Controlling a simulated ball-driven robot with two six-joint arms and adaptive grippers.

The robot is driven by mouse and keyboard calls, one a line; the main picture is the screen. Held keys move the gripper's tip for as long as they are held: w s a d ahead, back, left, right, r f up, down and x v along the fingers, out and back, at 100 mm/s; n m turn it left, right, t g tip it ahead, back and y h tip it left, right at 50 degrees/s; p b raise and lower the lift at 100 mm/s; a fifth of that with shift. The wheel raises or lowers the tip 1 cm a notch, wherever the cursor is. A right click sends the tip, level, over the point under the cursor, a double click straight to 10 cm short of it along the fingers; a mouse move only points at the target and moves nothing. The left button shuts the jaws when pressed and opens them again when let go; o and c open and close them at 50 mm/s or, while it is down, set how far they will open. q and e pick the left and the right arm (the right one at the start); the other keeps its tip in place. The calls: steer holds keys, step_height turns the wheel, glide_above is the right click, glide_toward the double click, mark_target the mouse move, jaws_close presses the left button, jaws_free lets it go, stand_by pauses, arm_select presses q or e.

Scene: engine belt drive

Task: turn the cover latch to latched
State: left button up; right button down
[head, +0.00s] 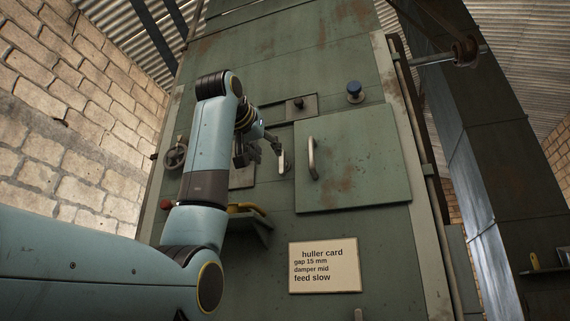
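A green square cover (365,165) with rust marks is closed on the front of the tall green machine. A pale curved handle (312,158) stands on its left part. A small pale upright piece (284,163), which looks like the cover latch, sits just left of the cover's left edge. Its exact setting is too small to tell. My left gripper (260,154) is just left of this piece, with its fingers spread apart and nothing seen between them. One fingertip is close to the piece; I cannot tell whether they touch. My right gripper is out of view.
A blue knob (354,91) and a dark plate with a small knob (298,103) are above the cover. A handwheel (175,154), a red knob (166,204) and a small shelf with a yellow item (247,208) are at left. A sign (324,267) is below.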

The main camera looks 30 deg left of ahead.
mark_target(281, 162)
arm_select(q)
steer(key=p+x, duration=0.1)
steer(key=x, duration=0.2)
steer(key=r+p+x, duration=0.1)
steer(key=p+x, duration=0.1)
steer(key=x, duration=0.1)
steer(key=r+p+x, duration=0.1)
steer(key=p+x, duration=0.1)
steer(key=x, duration=0.1)
steer(key=shift+w+r, duration=0.1)
steer(key=shift+w, duration=0.1)
steer(key=shift+w+a+p, duration=0.1)
steer(key=shift+w+p, duration=0.2)
jaws_close()
